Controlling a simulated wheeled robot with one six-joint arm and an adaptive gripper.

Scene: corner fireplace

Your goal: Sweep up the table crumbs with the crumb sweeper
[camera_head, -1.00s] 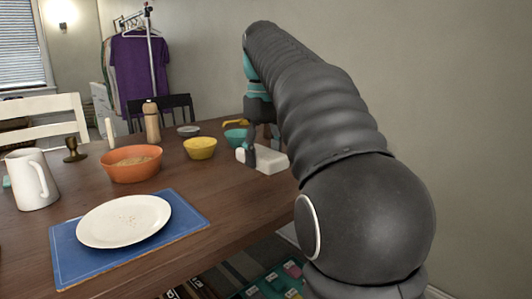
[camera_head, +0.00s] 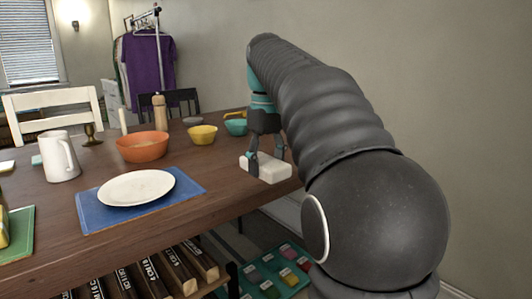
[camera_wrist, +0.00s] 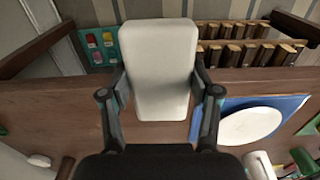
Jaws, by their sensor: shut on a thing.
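The crumb sweeper (camera_head: 267,171) is a pale, rounded block. My gripper (camera_head: 266,157) is shut on it, one finger at each side, near the right part of the wooden table (camera_head: 185,214). In the wrist view the sweeper (camera_wrist: 157,45) extends forward from between the fingers of my gripper (camera_wrist: 160,85). I cannot tell whether its underside touches the tabletop. No crumbs can be made out on the bare table. A white plate (camera_head: 138,187) lies on a blue placemat (camera_head: 104,216) left of the sweeper.
An orange bowl (camera_head: 142,147), a yellow bowl (camera_head: 202,135) and a teal bowl (camera_head: 236,127) stand behind. A white pitcher (camera_head: 60,158) is at left. Bare wood lies between the placemat and sweeper.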

